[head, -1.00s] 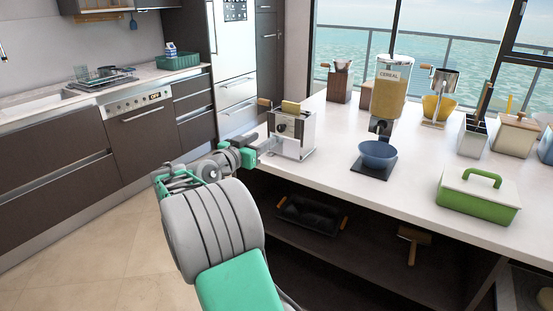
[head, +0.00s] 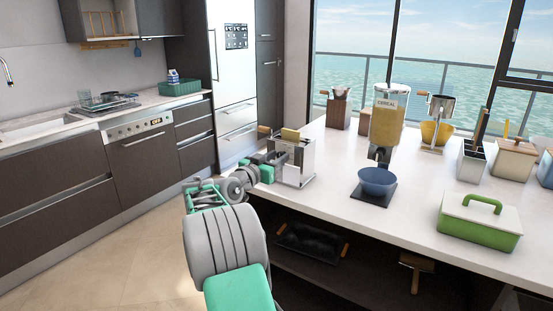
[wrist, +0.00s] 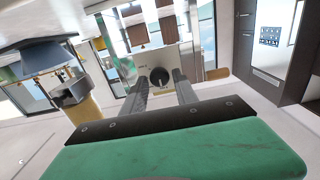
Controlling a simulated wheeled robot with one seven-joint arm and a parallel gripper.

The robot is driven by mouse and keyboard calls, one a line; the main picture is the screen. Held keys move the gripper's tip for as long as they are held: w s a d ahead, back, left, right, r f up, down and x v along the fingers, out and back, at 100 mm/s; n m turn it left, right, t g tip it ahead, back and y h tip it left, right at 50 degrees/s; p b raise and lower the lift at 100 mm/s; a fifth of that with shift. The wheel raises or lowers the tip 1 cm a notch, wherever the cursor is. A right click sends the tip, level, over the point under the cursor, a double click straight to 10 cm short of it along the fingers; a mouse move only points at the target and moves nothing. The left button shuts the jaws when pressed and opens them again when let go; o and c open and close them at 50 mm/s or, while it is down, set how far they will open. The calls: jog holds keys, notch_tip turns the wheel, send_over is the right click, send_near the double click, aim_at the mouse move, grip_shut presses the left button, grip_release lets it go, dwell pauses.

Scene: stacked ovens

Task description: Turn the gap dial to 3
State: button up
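The gap dial (wrist: 159,76) is a round black knob on the metal side plate of the pasta machine (head: 300,160). The machine stands at the left end of the counter, with a yellow sheet at its top. In the head view my gripper (head: 277,161) is right at the machine and covers the dial. In the wrist view my gripper (wrist: 160,86) is open, with one finger on each side of the dial. Whether the fingers touch the dial cannot be told. The dial's setting is too small to read.
The wooden crank handle (head: 264,129) sticks out at the machine's upper left. A blue bowl (head: 377,181) under the cereal dispenser (head: 386,125) stands to the right, and a green box (head: 478,224) farther right. Counter between machine and bowl is clear.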

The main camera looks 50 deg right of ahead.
grip_shut()
jog(key=shift+f+b, duration=0.15)
jog(key=shift+b, duration=0.3)
jog(key=m+b, duration=1.5)
jog(key=b, duration=0.6)
jog(key=shift+s+f+m, duration=0.1)
jog(key=shift+s+m, duration=0.05)
jog(key=shift+m, duration=0.15)
jog(key=shift+o, duration=1.7)
grip_release()
